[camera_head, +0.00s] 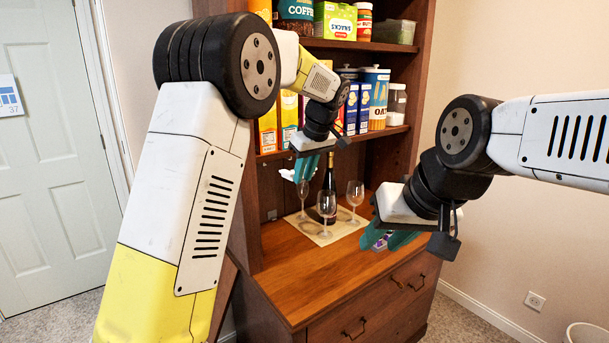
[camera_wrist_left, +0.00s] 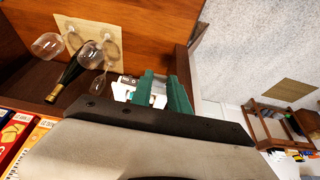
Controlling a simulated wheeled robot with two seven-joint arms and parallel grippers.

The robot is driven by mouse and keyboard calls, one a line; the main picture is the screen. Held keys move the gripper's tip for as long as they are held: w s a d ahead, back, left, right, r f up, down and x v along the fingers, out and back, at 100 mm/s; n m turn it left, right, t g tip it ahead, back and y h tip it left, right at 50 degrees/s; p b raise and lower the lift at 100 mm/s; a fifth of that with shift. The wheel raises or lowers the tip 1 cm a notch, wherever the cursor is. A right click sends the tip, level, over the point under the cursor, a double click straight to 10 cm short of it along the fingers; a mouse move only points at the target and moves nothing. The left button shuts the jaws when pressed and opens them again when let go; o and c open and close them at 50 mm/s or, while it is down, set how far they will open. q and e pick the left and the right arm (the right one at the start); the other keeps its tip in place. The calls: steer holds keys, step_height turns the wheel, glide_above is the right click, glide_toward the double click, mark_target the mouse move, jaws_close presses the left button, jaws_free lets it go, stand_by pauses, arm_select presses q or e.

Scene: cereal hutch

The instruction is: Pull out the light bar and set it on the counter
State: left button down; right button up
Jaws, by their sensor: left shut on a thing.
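My left gripper (camera_head: 306,170) is in front of the hutch's open bay, below the middle shelf. Its teal fingers are shut on a small white object, which I take to be the light bar (camera_head: 287,175). In the left wrist view the white object (camera_wrist_left: 123,89) shows beside and between the fingers (camera_wrist_left: 163,92); most of it is hidden. The wooden counter (camera_head: 310,272) lies below, with its front part bare. My right gripper (camera_head: 390,240) is low over the counter's right side. A small purple and white thing (camera_head: 381,242) shows at its fingers; whether it is held I cannot tell.
A pale mat (camera_head: 322,238) at the back of the counter bears a dark bottle (camera_head: 329,178) and several stemmed glasses (camera_head: 355,193). Boxes and an oats canister (camera_head: 376,98) fill the shelf above. The counter's front left is clear.

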arm_select(q)
steer(key=shift+w+a, duration=0.6)
steer(key=shift+w, duration=0.25)
steer(key=shift+w+a, duration=0.6)
steer(key=shift+w, duration=0.25)
